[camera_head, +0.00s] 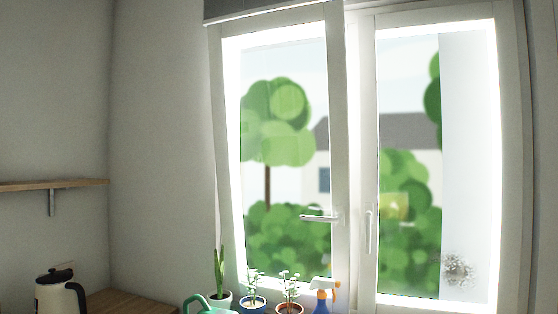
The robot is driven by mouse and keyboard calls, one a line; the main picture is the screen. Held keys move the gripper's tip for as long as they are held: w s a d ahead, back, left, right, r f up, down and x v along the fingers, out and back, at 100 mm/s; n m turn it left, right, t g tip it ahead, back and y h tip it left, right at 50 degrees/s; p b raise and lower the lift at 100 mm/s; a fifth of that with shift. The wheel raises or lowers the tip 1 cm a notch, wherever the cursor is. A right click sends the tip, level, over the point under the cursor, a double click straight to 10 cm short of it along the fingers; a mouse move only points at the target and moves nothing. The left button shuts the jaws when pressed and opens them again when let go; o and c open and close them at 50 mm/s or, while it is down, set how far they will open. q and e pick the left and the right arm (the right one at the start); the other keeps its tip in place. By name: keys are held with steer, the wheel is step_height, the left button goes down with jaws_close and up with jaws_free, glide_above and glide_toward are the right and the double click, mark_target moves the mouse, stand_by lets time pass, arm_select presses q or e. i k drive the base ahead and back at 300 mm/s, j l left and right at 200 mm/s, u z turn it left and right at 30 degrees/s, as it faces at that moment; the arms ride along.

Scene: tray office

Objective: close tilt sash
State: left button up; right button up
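The left window sash (339,150) has a white frame and leans inward at its top, so it stands tilted. Its bottom sits close to the window frame. Its handle (319,217) lies horizontal, on the right side of the sash. The right sash (368,150) looks shut, and its handle (368,232) points down. Neither of my grippers shows in the head view.
Potted plants (253,300), a blue and orange spray bottle (323,297) and a green watering can (208,305) stand below the left sash. A kettle (58,296) stands near a wooden surface (130,301) at lower left. A wall shelf (52,184) is at left.

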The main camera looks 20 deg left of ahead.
mark_target(330, 15)
steer(key=i+l+u, duration=0.15)
steer(key=i+l, duration=0.75)
steer(key=i, duration=0.15)
